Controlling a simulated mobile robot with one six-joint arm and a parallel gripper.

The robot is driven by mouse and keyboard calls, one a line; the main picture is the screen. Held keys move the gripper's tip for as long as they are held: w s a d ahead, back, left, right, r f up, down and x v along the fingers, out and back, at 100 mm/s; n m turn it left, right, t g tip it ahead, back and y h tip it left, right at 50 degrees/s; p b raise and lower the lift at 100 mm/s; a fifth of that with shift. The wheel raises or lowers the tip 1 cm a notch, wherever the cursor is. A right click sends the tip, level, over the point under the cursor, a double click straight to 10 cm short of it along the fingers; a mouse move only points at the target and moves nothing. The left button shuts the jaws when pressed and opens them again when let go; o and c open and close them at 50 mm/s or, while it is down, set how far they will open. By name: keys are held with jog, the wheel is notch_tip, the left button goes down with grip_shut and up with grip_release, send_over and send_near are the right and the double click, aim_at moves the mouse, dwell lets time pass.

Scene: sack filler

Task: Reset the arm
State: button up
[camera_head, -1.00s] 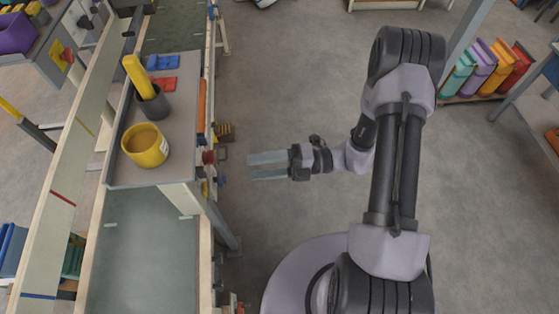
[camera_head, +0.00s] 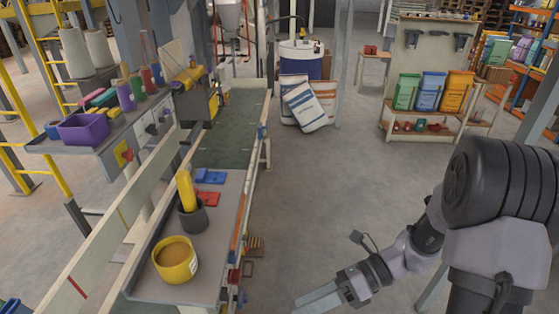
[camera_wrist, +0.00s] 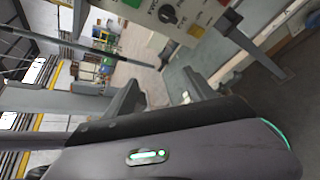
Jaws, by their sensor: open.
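My gripper (camera_head: 300,303) shows at the bottom of the head view, right of the grey side shelf. Its two pale fingers point left and are apart, with nothing between them. It hangs over the aisle floor, clear of the shelf. My arm runs from it up to the right edge. In the wrist view the two dark fingers (camera_wrist: 163,80) are spread and empty, and a control panel (camera_wrist: 180,15) with a black knob lies beyond them.
The grey shelf (camera_head: 222,222) holds a yellow tub (camera_head: 175,262), a dark cup (camera_head: 193,218) with a yellow-handled tool, and blue and red pieces. Striped sacks (camera_head: 306,104) lean by a blue drum (camera_head: 300,64) at the back. The floor in the middle is free.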

jog(key=s+d+r+n+t+h+b, duration=0.1)
jog(key=s+r+n+t+h+b, duration=0.2)
jog(key=n, duration=0.8)
jog(key=s+d+r+n+t+h+b, duration=0.2)
jog(key=s+r+n+t+h+b, duration=0.1)
jog(key=n+h, duration=0.5)
jog(key=s+r+n+t, duration=0.1)
jog(key=n+t, duration=0.1)
jog(key=shift+s+r+n+t, duration=0.15)
jog(key=shift+r+n+t, duration=0.05)
jog(key=shift+n+t, duration=0.2)
